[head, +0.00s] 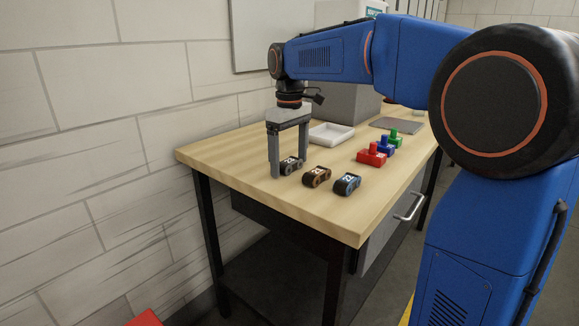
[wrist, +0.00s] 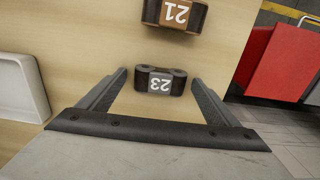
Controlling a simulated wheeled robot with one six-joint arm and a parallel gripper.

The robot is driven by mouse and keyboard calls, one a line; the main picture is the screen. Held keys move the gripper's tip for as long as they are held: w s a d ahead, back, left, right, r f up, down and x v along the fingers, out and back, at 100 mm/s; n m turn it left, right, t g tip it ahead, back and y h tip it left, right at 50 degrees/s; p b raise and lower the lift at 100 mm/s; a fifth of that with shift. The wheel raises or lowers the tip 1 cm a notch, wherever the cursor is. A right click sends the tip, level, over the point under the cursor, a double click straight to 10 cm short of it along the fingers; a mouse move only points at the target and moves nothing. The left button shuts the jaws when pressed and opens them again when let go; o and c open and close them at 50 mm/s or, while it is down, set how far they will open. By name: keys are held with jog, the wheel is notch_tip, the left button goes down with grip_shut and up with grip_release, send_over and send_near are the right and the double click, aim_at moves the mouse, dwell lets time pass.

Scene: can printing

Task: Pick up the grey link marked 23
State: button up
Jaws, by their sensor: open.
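The grey link marked 23 (wrist: 161,81) lies flat on the wooden table, its number upside down in the wrist view. In the head view the grey link (head: 291,165) is at the table's left part, partly hidden by a finger. My gripper (wrist: 163,80) is open and points down, with one finger on each side of the link and a gap to both. In the head view my gripper (head: 288,168) has its fingertips close to the tabletop. I cannot tell whether they touch it.
A brown link marked 21 (wrist: 175,13) lies close to the grey one; a blue link (head: 347,184) lies beyond it. Red (head: 371,155), blue (head: 384,146) and green (head: 395,138) blocks stand further right. A white tray (head: 331,135) is behind. The table's front (head: 300,220) is clear.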

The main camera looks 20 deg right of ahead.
jog(key=c, duration=1.2)
jog(key=shift+o, duration=0.2)
jog(key=shift+r, duration=0.1)
